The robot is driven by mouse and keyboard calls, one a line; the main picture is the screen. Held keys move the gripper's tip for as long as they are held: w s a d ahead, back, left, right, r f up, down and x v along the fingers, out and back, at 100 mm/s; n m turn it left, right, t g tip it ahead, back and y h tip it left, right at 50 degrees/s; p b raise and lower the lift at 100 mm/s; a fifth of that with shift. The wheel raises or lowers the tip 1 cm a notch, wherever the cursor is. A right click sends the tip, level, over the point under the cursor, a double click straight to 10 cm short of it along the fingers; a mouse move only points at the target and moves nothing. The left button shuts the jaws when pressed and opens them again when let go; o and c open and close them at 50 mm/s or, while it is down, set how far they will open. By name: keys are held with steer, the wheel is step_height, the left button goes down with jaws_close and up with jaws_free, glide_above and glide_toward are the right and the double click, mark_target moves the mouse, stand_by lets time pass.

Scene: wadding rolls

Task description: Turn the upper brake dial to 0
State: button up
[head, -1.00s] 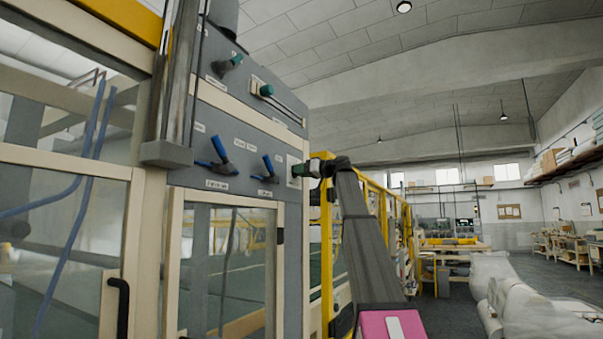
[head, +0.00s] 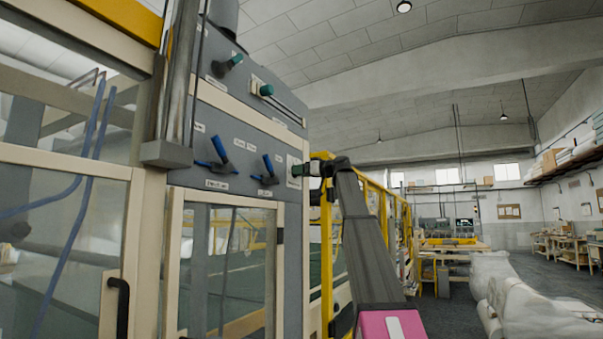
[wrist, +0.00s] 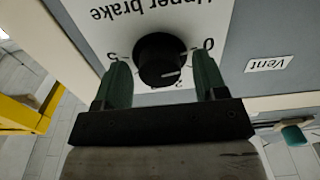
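The upper brake dial (wrist: 160,60) is a round black knob on a pale plate in the wrist view, where the lettering appears upside down. Its 0 is at the right and its 5 at the left. The white mark on the knob points to the lower right, below the 0. My gripper (wrist: 163,68) has its green fingers on either side of the knob, with what look like narrow gaps, so it seems open around it. In the head view my gripper (head: 306,170) reaches the right edge of the grey panel, and the dial is hidden there.
The grey panel (head: 236,130) also carries blue levers (head: 221,155) and green-knobbed controls (head: 265,90). A Vent label (wrist: 270,64) is beside the dial plate. A yellow frame (head: 375,200) stands behind my arm. Wrapped rolls (head: 492,290) lie at the lower right.

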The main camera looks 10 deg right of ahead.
steer(key=shift+d, duration=0.15)
steer(key=v, duration=1)
steer(key=shift+s+d, duration=0.2)
stand_by(0.3)
